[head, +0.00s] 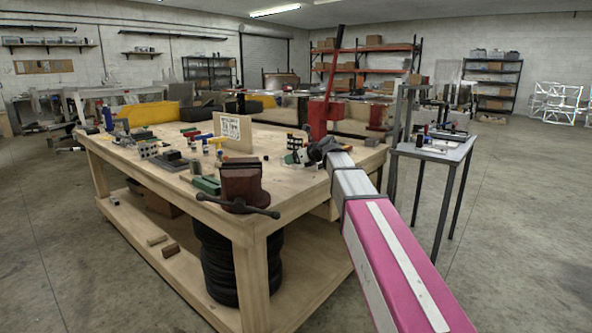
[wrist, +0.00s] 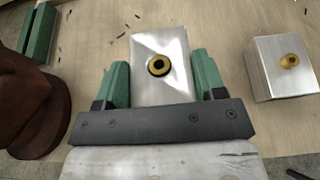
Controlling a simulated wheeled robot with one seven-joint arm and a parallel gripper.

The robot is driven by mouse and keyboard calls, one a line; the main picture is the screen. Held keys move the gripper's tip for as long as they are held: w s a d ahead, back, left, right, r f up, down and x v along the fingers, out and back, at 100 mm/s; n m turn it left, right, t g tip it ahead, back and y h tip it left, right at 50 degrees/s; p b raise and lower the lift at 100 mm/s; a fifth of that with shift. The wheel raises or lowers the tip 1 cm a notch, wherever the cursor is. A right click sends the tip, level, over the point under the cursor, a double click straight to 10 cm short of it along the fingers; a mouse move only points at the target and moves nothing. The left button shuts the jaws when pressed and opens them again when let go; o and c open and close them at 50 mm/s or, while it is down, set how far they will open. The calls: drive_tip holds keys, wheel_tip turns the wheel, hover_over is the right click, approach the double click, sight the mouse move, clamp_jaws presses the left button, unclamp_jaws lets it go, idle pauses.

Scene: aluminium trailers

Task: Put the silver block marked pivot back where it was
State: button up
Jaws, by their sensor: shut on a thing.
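My gripper (wrist: 162,82) has green fingers, shut on the sides of a silver block (wrist: 158,42) with a brass ring around a dark hole on its top. No marking can be read on this block. A second silver block (wrist: 287,82) with a brass fitting on top stands apart to the right, over the wooden table top (wrist: 235,25). In the head view my gripper (head: 298,157) is small, low over the workbench beyond the vise; the held block cannot be made out there.
A brown vise (head: 240,182) stands at the bench's near corner and fills the wrist view's left edge (wrist: 28,105). Green pieces (head: 207,185) lie beside it. A sign (head: 232,128) and several small parts stand farther back. A grey side table (head: 437,150) is at right.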

sight(301, 167)
drive_tip(key=shift+w+d+f, duration=0.15)
drive_tip(key=shift+w+f, duration=0.3)
drive_tip(key=shift+w, duration=0.25)
drive_tip(key=shift+f, duration=1.95)
drive_tip(key=shift+f, duration=0.1)
drive_tip(key=o, duration=1.2)
drive_tip(key=v, duration=1.2)
